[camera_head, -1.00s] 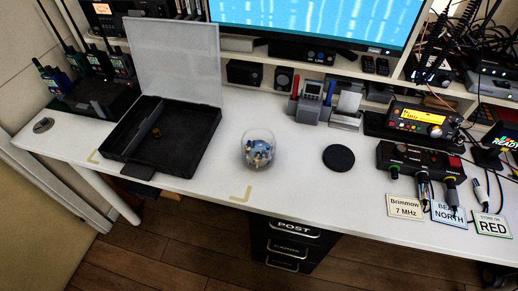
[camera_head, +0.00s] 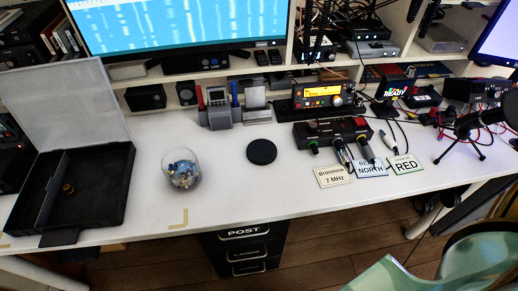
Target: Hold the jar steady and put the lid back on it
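A clear jar (camera_head: 182,170) stands on the white desk, left of the middle of the view. It holds small blue, yellow and dark bits, and its top looks open. A round black lid (camera_head: 261,152) lies flat on the desk to the right of the jar and a little farther back, apart from it. Neither of my grippers shows in the view.
An open black case (camera_head: 72,190) with a raised clear cover stands left of the jar. Behind are a pen holder (camera_head: 215,112) and a radio (camera_head: 322,95). A control box (camera_head: 332,132), cables and cards (camera_head: 333,176) lie right of the lid. Bare desk (camera_head: 240,195) lies in front.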

